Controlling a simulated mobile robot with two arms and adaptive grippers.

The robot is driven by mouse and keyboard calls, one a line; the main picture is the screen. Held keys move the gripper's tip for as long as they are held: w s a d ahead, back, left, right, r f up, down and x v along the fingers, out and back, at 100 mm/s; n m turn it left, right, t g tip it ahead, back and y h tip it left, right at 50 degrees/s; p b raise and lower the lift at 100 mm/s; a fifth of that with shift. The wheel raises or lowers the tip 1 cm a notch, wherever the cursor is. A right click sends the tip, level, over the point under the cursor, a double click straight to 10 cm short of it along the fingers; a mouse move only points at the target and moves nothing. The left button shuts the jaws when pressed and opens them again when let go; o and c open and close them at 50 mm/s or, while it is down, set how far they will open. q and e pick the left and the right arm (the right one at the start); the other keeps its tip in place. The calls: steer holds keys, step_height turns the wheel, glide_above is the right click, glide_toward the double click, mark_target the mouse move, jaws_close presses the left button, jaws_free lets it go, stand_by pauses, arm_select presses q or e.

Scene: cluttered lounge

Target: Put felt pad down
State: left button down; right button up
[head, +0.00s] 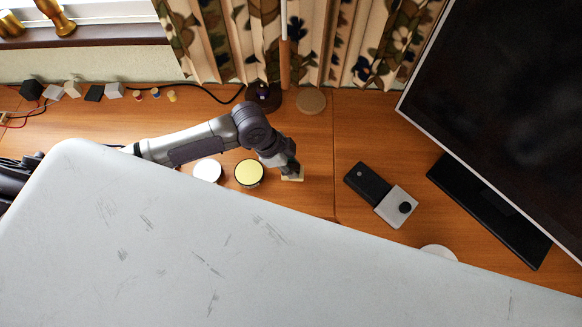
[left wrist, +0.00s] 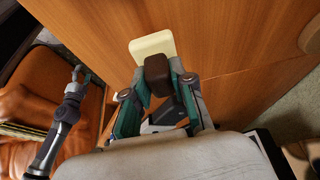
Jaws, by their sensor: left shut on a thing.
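My left gripper (head: 290,165) reaches over the wooden desk from the left in the head view. A small cream square, which looks like the felt pad (head: 293,178), is at its fingertips. In the left wrist view, the left gripper (left wrist: 165,82) is shut on a dark brown block, with the cream pad (left wrist: 152,44) just beyond it. The block seems to be the pad's grip. I cannot tell whether the pad touches the desk. My right gripper (left wrist: 82,73) shows at the left of the left wrist view, too small to tell open or shut.
A yellow-topped round thing (head: 249,173) and a white disc (head: 208,171) are left of the gripper. A black box (head: 367,182) and grey box (head: 396,207) lie right, before a monitor (head: 510,100). A round coaster (head: 311,101) is behind. Desk between is clear.

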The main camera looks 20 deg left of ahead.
arm_select(q)
step_height(320, 180, down, 2)
steer(key=shift+f, duration=0.2)
arm_select(e)
steer(key=shift+w+d+r, duration=0.15)
steer(key=shift+w+d, duration=0.05)
steer(key=shift+w, duration=0.3)
arm_select(q)
steer(key=c, duration=1)
jaws_free()
arm_select(e)
steer(key=shift+d, duration=0.15)
steer(key=shift+r, duration=0.1)
arm_select(q)
steer(key=v, duration=1.2)
arm_select(e)
steer(key=shift+s+f, duration=0.1)
steer(key=shift+f, duration=0.25)
steer(key=shift+a, duration=0.2)
